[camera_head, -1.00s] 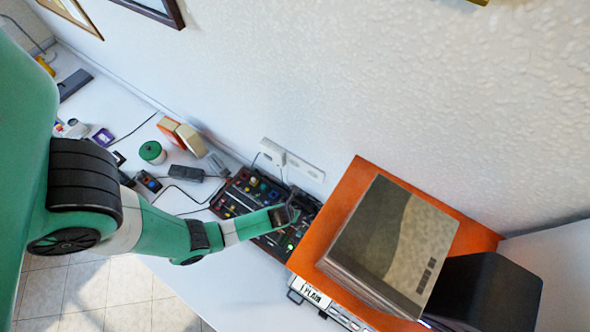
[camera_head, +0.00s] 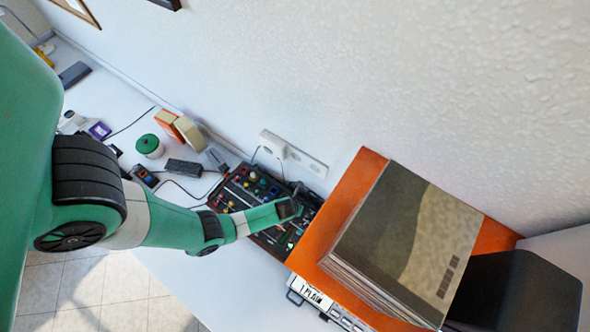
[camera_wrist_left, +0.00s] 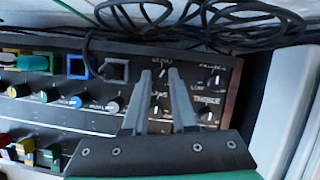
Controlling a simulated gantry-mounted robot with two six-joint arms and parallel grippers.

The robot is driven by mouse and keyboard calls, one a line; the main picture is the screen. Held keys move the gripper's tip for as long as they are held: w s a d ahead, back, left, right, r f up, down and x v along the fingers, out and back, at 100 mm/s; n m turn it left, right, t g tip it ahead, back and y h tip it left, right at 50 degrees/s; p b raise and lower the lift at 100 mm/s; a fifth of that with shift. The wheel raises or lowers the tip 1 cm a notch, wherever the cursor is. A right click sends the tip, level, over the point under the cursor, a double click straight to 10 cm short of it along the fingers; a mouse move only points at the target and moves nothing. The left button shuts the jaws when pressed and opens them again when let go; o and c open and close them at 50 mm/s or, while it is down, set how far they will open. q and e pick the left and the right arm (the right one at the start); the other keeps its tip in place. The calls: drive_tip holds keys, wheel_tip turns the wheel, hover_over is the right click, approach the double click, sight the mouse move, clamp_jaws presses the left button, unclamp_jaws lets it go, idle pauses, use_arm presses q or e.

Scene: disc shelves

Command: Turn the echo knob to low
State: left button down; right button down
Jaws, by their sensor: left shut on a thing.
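The dark mixer panel (camera_head: 236,190) with coloured knobs and buttons lies on the white desk, and it also fills the left wrist view (camera_wrist_left: 40,108). My left gripper (camera_head: 291,208) is over the right part of the panel. In the left wrist view its two grey fingers (camera_wrist_left: 159,72) reach down to the panel's upper edge, shut on a small knob that is mostly hidden between the tips. The small label above the tips is too blurred to read surely. A dark knob (camera_wrist_left: 213,78) with a white mark is to their right, above the word TREBLE. My right gripper is out of view.
Black cables (camera_wrist_left: 200,28) run along the panel's upper edge. An orange box (camera_head: 368,165) with a stack of record sleeves (camera_head: 400,235) stands close on the right. A green-lidded jar (camera_head: 149,145) and small devices are to the left.

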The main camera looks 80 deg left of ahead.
use_arm(q)
drive_tip(key=shift+w+n+g+y, duration=0.1)
drive_tip(key=shift+n+g+y, duration=0.35)
drive_tip(key=shift+n, duration=1.25)
drive_tip(key=c, duration=0.7)
unclamp_jaws()
